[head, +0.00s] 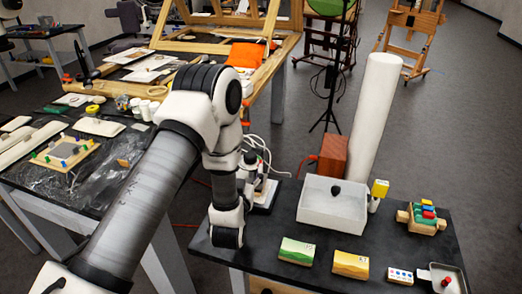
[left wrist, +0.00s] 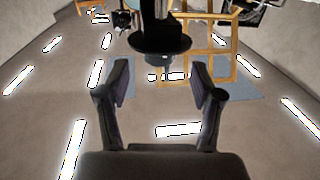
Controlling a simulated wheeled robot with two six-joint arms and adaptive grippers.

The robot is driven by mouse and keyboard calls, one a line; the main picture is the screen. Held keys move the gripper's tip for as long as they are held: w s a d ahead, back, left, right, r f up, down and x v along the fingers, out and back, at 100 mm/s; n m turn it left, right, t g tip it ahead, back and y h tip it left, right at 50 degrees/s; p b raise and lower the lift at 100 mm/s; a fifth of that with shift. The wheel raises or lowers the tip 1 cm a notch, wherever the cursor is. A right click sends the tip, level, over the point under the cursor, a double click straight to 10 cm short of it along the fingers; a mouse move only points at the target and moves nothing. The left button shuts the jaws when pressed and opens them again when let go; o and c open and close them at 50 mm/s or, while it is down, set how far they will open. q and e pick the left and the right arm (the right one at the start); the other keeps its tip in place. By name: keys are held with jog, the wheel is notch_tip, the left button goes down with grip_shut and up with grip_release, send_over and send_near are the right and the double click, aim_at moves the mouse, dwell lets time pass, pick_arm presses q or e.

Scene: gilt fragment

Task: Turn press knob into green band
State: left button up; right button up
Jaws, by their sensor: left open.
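A small press (head: 266,192) with a dark base stands at the left part of the black table, partly hidden behind my left arm. Its top is dark and cluttered in the head view, so I cannot make out the knob or a green band there. In the left wrist view a black round part with a wide rim (left wrist: 160,42), which looks like the press knob, is beyond the fingertips and between their lines. My left gripper (left wrist: 160,78) is open, with nothing between its fingers. My right gripper is in neither view.
On the black table (head: 228,258) are a white tray (head: 318,213) with a dark lump, a brown block (head: 333,156), a tall white cylinder (head: 373,115), a rack of coloured pieces (head: 421,218), and green (head: 297,252) and yellow (head: 351,265) boxes. A cluttered workbench stands at left.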

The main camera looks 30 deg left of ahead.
aim_at(249, 160)
pick_arm(q)
jog(key=shift+w+a+r+p, duration=0.2)
jog(key=shift+w+r+p, duration=0.15)
jog(key=shift+w, duration=0.2)
jog(key=shift+w+a+r+p, duration=0.15)
jog(key=shift+w+r+p, duration=0.15)
jog(key=shift+w, duration=0.25)
jog(key=w, duration=0.1)
jog(key=w+a, duration=0.1)
jog(key=w+f, duration=0.1)
jog(key=shift+w+a, duration=0.3)
jog(key=shift+a, duration=0.05)
jog(key=shift+s+d+r, duration=0.15)
jog(key=shift+s, duration=0.05)
jog(key=shift+c, duration=0.9)
jog(key=c, duration=1)
